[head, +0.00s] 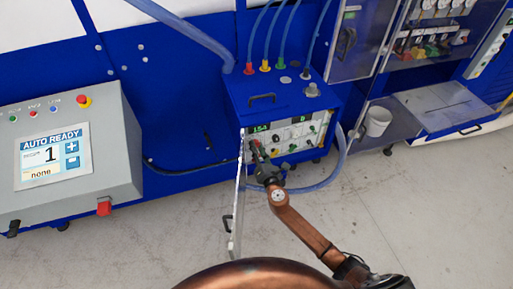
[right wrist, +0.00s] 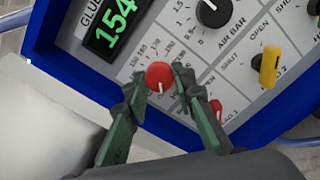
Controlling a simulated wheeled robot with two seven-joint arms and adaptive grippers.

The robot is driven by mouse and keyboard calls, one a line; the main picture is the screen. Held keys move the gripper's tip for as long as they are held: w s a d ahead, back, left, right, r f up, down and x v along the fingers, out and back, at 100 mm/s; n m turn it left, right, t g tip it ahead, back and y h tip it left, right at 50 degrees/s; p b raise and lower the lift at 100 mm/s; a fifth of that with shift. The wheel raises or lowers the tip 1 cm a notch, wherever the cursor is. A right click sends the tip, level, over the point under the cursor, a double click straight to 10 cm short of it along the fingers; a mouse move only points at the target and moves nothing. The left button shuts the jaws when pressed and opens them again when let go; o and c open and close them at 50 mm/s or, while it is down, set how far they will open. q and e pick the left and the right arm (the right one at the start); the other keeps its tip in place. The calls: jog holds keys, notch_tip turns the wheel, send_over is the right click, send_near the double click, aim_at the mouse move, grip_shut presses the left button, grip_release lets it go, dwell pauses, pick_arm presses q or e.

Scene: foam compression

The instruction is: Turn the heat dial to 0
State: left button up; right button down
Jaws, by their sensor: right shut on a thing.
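The heat dial (right wrist: 160,75) is a round red knob with a white pointer mark, on the light panel below the green display (right wrist: 117,23) reading 154. Its pointer faces down in the right wrist view; the small scale numbers around it are hard to read. My right gripper (right wrist: 161,87) is shut on the dial, its two dark green fingers on either side of it. In the head view my right gripper (head: 262,165) reaches the front panel of the blue glue unit (head: 280,100) and partly hides the dial. My left gripper is not in view.
A black air knob (right wrist: 213,10), a yellow valve handle (right wrist: 268,65) and a red lever (right wrist: 216,106) sit near the dial. An open clear door (head: 238,195) stands left of my right arm. A grey control box (head: 80,150) stands at the left.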

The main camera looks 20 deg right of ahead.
jog(key=c, duration=1.6)
grip_release()
jog(key=shift+s, duration=0.1)
jog(key=s, duration=1.2)
jog(key=shift+d, duration=0.2)
